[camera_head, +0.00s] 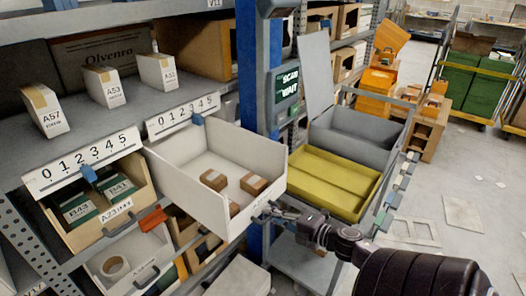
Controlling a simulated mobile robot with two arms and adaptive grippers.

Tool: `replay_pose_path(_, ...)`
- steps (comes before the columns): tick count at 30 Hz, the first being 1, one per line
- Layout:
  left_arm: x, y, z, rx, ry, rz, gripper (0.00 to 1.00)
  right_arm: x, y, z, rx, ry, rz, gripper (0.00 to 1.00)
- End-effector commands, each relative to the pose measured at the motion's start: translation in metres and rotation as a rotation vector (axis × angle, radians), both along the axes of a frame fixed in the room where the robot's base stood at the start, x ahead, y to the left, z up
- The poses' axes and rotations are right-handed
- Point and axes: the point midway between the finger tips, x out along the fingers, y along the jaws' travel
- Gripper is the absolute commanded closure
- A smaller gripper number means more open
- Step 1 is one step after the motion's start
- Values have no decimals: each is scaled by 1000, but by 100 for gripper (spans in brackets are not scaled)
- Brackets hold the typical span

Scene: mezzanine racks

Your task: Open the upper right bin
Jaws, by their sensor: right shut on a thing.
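The upper right bin (205,152) is a white drawer with several small brown boxes (254,184) inside. It stands pulled well out from under the shelf, its inside in plain view. My right gripper (266,210) is at the bin's front, at the near lower right, and is shut there on what looks like its handle. The fingertips and the handle are small and partly hidden. My left gripper is not in view.
A wooden bin (101,222) with green boxes is at left, and a white bin (112,251) with a tape roll sits below. A grey cart with a yellow tray (335,180) stands close at right. Free floor (440,185) lies further right.

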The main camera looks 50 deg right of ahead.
Motion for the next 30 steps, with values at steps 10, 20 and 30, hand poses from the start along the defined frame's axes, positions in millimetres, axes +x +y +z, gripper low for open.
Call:
replay_pose_path(10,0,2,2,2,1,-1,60,-7,0,0,0,0,0,100)
replay_pose_path(20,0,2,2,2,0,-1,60,-7,0,0,0,0,0,72)
replay_pose_path(30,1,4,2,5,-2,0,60,-10,-1,0,1,1,0,72)
